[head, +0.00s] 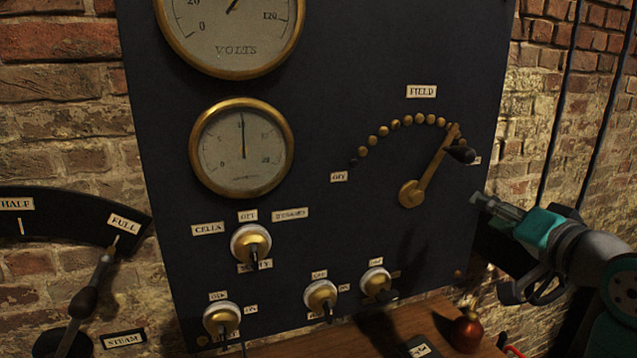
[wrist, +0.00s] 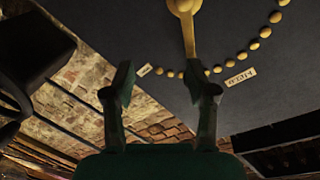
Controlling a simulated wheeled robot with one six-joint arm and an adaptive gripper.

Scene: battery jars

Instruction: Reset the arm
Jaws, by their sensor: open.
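My gripper (head: 482,203) is at the right of the head view, beside the dark panel, its fingers pointing left toward it. In the wrist view my gripper (wrist: 165,82) shows two fingers spread apart with nothing held between them. The brass field lever (head: 428,172) leans up and right to the right end of an arc of brass studs. Its dark knob (head: 461,154) lies above and left of my fingertips, apart from them in the head view. In the wrist view the lever (wrist: 188,28) runs down toward the right finger, which may hide the knob.
The dark panel (head: 330,60) carries a volts dial (head: 230,30), a smaller dial (head: 242,150) and several brass rotary switches (head: 250,247). A steam lever (head: 90,290) stands at left, near FULL. A wooden ledge (head: 300,345) with a reddish round object (head: 467,333) lies below.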

